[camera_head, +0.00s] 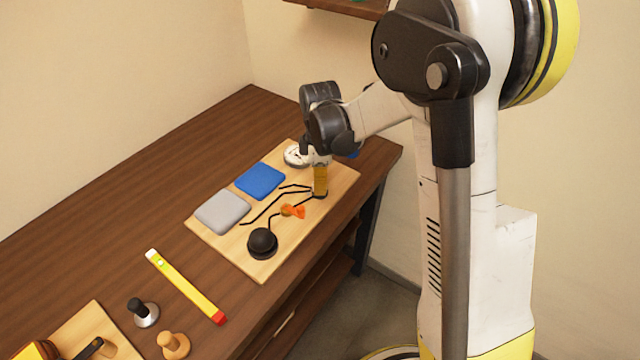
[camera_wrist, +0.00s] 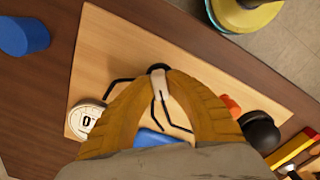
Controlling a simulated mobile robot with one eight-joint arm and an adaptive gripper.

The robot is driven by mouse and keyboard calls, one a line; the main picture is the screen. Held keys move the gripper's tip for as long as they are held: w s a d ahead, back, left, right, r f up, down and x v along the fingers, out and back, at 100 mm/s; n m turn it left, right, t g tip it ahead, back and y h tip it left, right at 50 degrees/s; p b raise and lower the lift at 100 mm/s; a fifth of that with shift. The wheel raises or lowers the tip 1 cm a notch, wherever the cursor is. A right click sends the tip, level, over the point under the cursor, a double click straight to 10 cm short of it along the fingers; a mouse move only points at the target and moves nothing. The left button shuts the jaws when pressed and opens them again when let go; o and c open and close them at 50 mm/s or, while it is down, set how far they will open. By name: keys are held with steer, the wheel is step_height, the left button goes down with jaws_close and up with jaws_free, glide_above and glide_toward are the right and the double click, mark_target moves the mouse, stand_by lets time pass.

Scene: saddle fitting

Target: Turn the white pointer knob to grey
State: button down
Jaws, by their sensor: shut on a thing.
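The white pointer knob (camera_wrist: 160,82) shows in the wrist view between my fingertips, a white bar with a dark end. Its bar points down the picture, towards the black lines on the board. My gripper (camera_wrist: 158,72) is shut on it, with a yellow-brown finger on either side. In the head view my gripper (camera_head: 320,192) reaches down to the board, and the knob is mostly hidden. The grey pad (camera_head: 223,212) lies at the board's left end, beside the blue pad (camera_head: 260,181). In the wrist view the blue pad (camera_wrist: 155,138) is partly covered and I cannot make out the grey one.
The wooden board (camera_head: 335,192) also holds a white dial (camera_head: 294,156), a black ball knob (camera_head: 262,241) and an orange piece (camera_head: 293,211). A blue cylinder (camera_wrist: 24,36) stands off the board.

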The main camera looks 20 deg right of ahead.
steer(key=shift+n, duration=0.4)
steer(key=c, duration=1.4)
jaws_free()
step_height(320, 180, up, 12)
